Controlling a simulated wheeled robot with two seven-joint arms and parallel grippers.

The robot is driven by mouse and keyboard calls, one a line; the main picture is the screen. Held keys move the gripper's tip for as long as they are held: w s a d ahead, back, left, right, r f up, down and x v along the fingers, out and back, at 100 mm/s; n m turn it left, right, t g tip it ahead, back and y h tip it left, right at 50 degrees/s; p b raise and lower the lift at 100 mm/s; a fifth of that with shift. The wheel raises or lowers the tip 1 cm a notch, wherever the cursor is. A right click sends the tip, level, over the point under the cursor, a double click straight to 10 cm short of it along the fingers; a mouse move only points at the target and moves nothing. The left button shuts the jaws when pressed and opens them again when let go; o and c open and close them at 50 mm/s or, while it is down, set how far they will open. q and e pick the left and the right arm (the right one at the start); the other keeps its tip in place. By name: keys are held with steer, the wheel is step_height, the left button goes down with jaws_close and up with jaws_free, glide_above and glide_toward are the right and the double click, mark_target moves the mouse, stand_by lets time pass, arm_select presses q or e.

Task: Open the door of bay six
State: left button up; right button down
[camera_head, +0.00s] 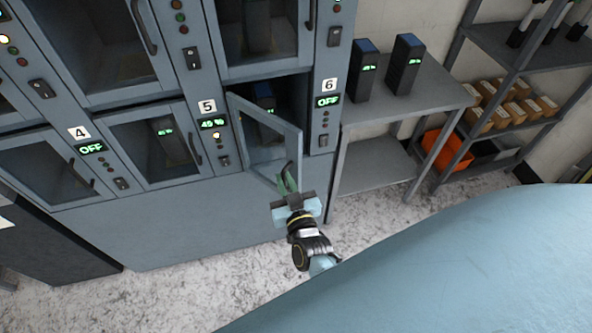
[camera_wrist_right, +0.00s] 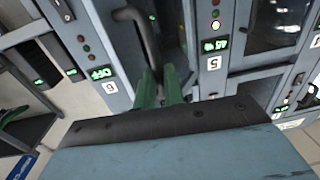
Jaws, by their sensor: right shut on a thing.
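The glass door of bay six (camera_head: 265,140) stands partly open, swung out from its left side. Inside the bay a dark battery (camera_head: 265,97) with a green display shows partly. The label 6 (camera_head: 329,85) and a display reading OFF (camera_head: 328,101) are on the panel to the right of the opening. My right gripper (camera_head: 288,178) is shut on the door's dark handle (camera_wrist_right: 146,40); its green fingers (camera_wrist_right: 160,88) meet the handle's end in the wrist view. The exact grip is partly hidden. My left gripper is not in view.
Bay five (camera_head: 158,143), to the left, has a closed door. A grey table (camera_head: 425,90) with two batteries stands right of the cabinet. Shelves (camera_head: 495,50) with small boxes and an orange bin (camera_head: 446,149) are farther right. Speckled floor lies clear in front.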

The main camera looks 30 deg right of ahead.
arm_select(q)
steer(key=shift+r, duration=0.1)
arm_select(e)
steer(key=shift+w+a+r, duration=0.1)
steer(key=shift+a+r, duration=0.05)
steer(key=shift+a, duration=0.3)
steer(key=shift+w+a+r, duration=0.1)
steer(key=shift+a, duration=0.3)
steer(key=c, duration=1.7)
jaws_free()
steer(key=shift+w, duration=0.15)
steer(key=shift+o, duration=1)
steer(key=shift+w+f, duration=0.15)
steer(key=shift+f, duration=0.05)
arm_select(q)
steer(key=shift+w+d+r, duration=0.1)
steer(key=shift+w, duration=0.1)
arm_select(e)
steer(key=shift+s+d, duration=0.15)
steer(key=shift+s, duration=0.2)
